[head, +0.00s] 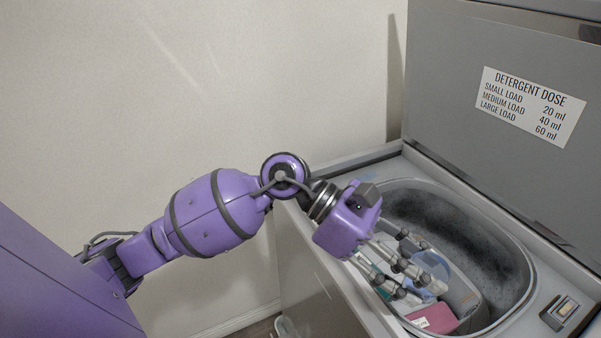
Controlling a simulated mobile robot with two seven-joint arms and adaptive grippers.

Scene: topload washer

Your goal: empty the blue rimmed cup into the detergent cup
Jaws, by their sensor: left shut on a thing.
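My left gripper (412,281) reaches over the washer's opening, with its fingers shut around a pale translucent cup with a bluish edge (439,267), which looks like the blue rimmed cup. The fingers hide much of this cup, and I cannot tell its tilt or what is in it. I cannot clearly make out the detergent cup; the area under the fingers is partly covered. My right gripper is not in view.
The topload washer (372,157) stands open, with its dark tub (490,245) behind my gripper. A pink item (436,318) and pale items lie below the fingers. A dose sign (530,105) is on the raised lid. A small panel (565,308) sits at the right.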

